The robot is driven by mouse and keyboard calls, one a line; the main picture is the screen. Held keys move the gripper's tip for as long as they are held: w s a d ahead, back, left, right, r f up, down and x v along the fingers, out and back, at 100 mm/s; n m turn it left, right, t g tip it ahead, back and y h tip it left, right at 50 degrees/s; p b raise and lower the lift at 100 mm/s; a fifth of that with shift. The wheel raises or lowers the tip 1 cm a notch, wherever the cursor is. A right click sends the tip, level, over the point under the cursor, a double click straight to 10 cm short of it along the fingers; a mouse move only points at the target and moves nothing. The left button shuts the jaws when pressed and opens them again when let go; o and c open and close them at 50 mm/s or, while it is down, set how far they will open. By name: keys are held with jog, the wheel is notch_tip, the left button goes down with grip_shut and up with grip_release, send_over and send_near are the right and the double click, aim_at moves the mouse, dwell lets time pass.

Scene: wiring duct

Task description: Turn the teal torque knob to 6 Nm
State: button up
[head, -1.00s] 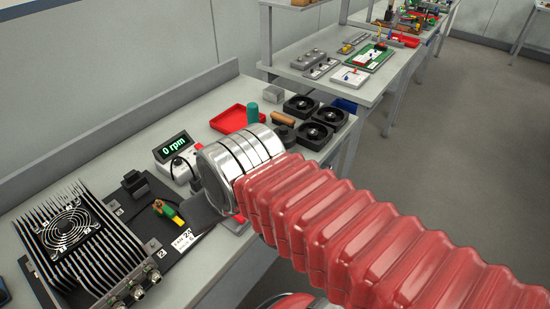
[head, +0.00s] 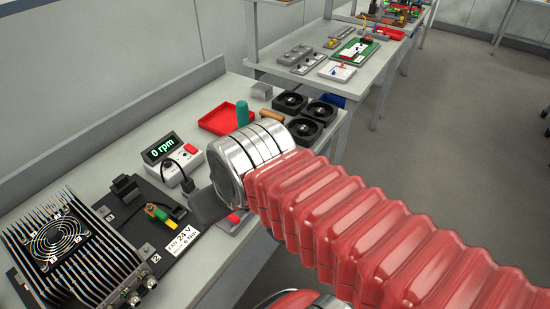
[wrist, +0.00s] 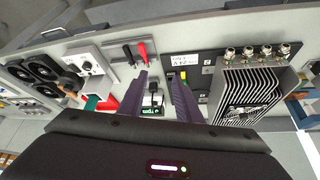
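A teal upright cylinder (head: 242,113) stands by the red tray on the bench. A teal piece also shows at the left in the wrist view (wrist: 92,102). I cannot make out a scale or Nm marks on it. My gripper (wrist: 158,80) shows in the wrist view as two purple fingers set apart, with nothing held between them. The rpm display (wrist: 152,110) shows beyond them. In the head view my silver wrist hides most of the gripper; a dark part of it shows above the bench, left of the wrist and well apart from the teal cylinder.
The display reads 0 rpm (head: 163,147), beside a grey switch box. A finned heat sink (head: 62,240) with a fan stands at left on a black plate. Several black fans (head: 305,130) and a red tray (head: 213,124) lie at the back right. A wooden handle (head: 271,115) lies near them.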

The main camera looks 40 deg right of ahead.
jog(key=shift+d, duration=0.15)
jog(key=shift+o, duration=0.5)
jog(key=shift+o, duration=0.9)
jog(key=shift+w+d+r, duration=0.2)
jog(key=shift+w, duration=0.05)
jog(key=w+d+r+n+g, duration=0.3)
jog(key=w+d+n, duration=0.3)
jog(key=w+d, duration=0.4)
jog(key=w+d+f+n+g, duration=0.1)
jog(key=w+d+f+n, duration=0.1)
jog(key=d, duration=0.4)
jog(key=w+d+f+n+g, duration=0.1)
jog(key=w+d+f+n, duration=0.1)
jog(key=w+d+n, duration=0.2)
jog(key=w+d, duration=0.1)
jog(key=d, duration=0.2)
jog(key=shift+w+f+n+g, duration=0.2)
jog(key=shift+f+n+g, duration=0.1)
jog(key=shift+f, duration=0.05)
jog(key=shift+d, duration=0.1)
